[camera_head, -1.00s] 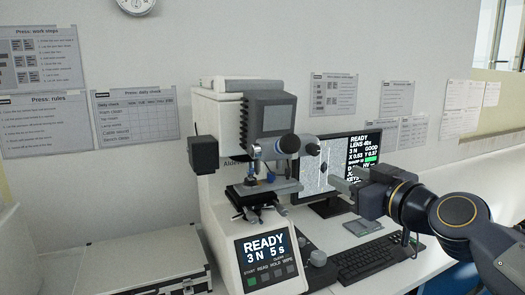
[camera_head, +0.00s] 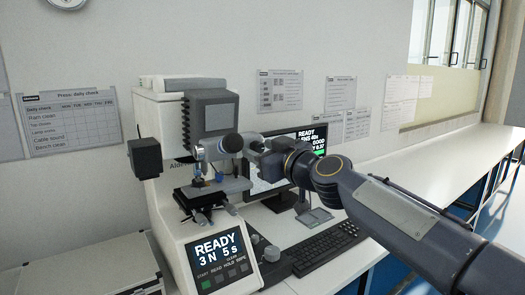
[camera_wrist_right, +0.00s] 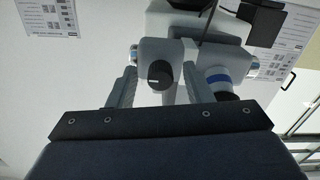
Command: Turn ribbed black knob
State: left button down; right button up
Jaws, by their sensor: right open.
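The hardness tester (camera_head: 170,115) stands on the bench, with a black eyepiece end (camera_head: 232,143) at its head. My right gripper (camera_head: 252,150) is at the right side of the tester's head and hides that side in the head view. In the right wrist view, a round black knob (camera_wrist_right: 159,74) with a pale mark sits on a light grey housing. The open fingers of my right gripper (camera_wrist_right: 159,72) lie on either side of it in the picture. Whether they touch it, and its ribs, I cannot tell. My left gripper is not in view.
A specimen stage (camera_head: 212,190) sits below the head, above the panel reading READY (camera_head: 218,250). A monitor (camera_head: 308,140) stands behind my right arm. A keyboard (camera_head: 325,245) and a grey knob (camera_head: 271,254) are in front. A case (camera_head: 90,270) lies left. The bench at right is clear.

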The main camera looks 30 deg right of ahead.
jog(key=c, duration=1)
jog(key=shift+m, duration=0.3)
jog(key=m, duration=1.2)
jog(key=shift+a+m, duration=0.1)
jog(key=shift+m, duration=2.3)
